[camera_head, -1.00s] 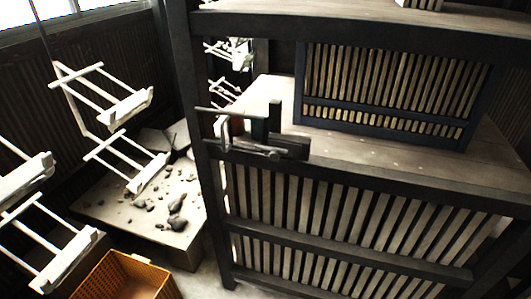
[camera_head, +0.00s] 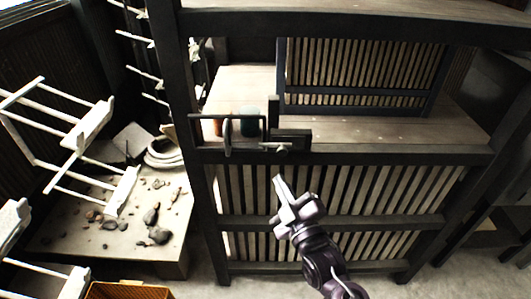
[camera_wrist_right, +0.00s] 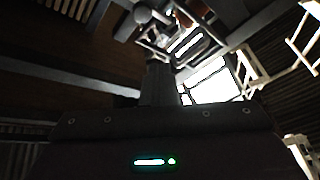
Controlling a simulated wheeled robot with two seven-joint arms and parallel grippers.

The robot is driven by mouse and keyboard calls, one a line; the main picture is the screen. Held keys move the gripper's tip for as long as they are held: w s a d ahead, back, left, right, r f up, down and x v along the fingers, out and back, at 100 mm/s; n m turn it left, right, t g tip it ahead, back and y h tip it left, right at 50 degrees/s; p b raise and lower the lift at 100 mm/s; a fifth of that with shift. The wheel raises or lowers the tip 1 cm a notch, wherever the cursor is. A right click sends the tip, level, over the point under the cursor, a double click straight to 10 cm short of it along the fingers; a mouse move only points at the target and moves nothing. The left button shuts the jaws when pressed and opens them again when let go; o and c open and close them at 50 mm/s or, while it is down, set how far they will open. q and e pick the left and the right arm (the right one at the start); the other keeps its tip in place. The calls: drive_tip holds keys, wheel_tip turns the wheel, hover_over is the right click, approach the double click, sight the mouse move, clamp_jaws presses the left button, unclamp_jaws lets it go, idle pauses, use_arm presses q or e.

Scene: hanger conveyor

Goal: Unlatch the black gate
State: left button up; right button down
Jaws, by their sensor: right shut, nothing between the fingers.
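The black gate (camera_head: 330,154) is a dark frame with pale upright slats. Its dark latch (camera_head: 290,135) sits on the top left of the gate, with a small pale bolt or knob just below it. My right gripper (camera_head: 279,180) is shut and empty, in front of the slats, pointing up just below the latch and apart from it in the picture. In the right wrist view its narrow shut fingers (camera_wrist_right: 158,85) point up toward a round knob (camera_wrist_right: 142,15). My left gripper is not in view.
White hangers (camera_head: 90,125) hang on the left. Behind the latch, a wooden shelf (camera_head: 385,127) holds a dark green cup (camera_head: 249,120) and a brown one. Floor shows at the lower right.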

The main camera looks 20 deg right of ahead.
drive_tip(key=shift+s+d+r, duration=0.1)
drive_tip(key=shift+r, duration=0.45)
drive_tip(key=shift+s+d+r, duration=0.1)
drive_tip(key=shift+r, duration=0.4)
drive_tip(key=shift+w, duration=0.1)
wheel_tip(320, 180, up, 3)
drive_tip(key=p, duration=0.4)
hover_over(279, 154)
drive_tip(key=s+a, duration=0.1)
drive_tip(key=a, duration=0.3)
drive_tip(key=d+f, duration=0.1)
drive_tip(key=s+d+f, duration=0.1)
drive_tip(key=d+f, duration=0.1)
drive_tip(key=shift+d+f+p, duration=0.15)
drive_tip(key=shift+p, duration=0.15)
drive_tip(key=shift+f, duration=0.15)
